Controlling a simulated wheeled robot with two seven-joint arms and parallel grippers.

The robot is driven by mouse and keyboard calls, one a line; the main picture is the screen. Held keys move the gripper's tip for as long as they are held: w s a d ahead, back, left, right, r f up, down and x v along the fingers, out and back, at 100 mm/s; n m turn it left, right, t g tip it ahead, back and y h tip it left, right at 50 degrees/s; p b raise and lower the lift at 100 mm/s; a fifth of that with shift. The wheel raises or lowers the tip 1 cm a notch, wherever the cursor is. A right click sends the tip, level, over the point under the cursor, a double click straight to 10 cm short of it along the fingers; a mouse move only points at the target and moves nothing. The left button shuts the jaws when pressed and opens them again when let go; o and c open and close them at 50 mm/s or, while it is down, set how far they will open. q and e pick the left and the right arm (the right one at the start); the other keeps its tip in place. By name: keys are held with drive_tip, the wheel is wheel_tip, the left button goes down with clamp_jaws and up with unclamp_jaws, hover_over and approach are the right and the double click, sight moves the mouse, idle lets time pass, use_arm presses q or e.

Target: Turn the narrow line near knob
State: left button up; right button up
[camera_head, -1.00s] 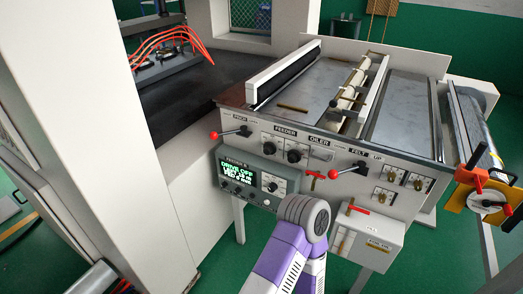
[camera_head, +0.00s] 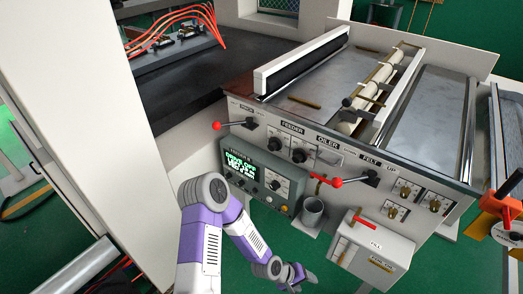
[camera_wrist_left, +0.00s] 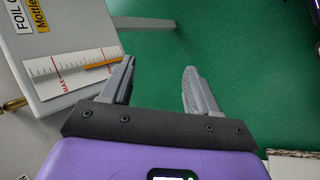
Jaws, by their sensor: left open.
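Several round knobs are on the slanted front panel of the machine. Two black knobs (camera_head: 299,148) sit under the FEEDER label, and brass knobs (camera_head: 406,190) sit at the right end. Small knobs are also on the grey control box (camera_head: 255,178) with the green-lit display. The labels are too small to tell which is the narrow line near knob. My left gripper (camera_wrist_left: 158,85) is open and empty in the left wrist view, beside a pale box (camera_wrist_left: 65,50) with a MAX scale. In the head view it is low, below the panel, mostly hidden by its own wrist. My right gripper is out of view.
Red-tipped levers (camera_head: 230,125) stick out from the panel. A grey metal cup (camera_head: 313,211) stands beside the control box. The pale box (camera_head: 372,250) with a red handle hangs below the panel. Green floor is open around the gripper.

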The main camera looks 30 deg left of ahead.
use_arm(q)
drive_tip(key=w+a+r+n+t, duration=0.4)
drive_tip(key=w+a+r+n, duration=0.2)
drive_tip(key=w, duration=0.4)
drive_tip(key=n+t+y, duration=0.4)
drive_tip(key=n+t, duration=0.5)
drive_tip(key=n, duration=0.3)
approach(270, 148)
drive_tip(key=shift+w+d+f+b, duration=0.1)
drive_tip(key=shift+w+d+b, duration=0.2)
drive_tip(key=shift+w, duration=1.05)
drive_tip(key=shift+w+d+b, duration=0.1)
drive_tip(key=shift+w+b, duration=0.35)
drive_tip(key=shift+w, duration=0.85)
drive_tip(key=shift+w+d+b, duration=0.2)
drive_tip(key=shift+w+b, duration=0.15)
drive_tip(key=shift+w, duration=1)
drive_tip(key=shift+c, duration=0.3)
drive_tip(key=c, duration=1)
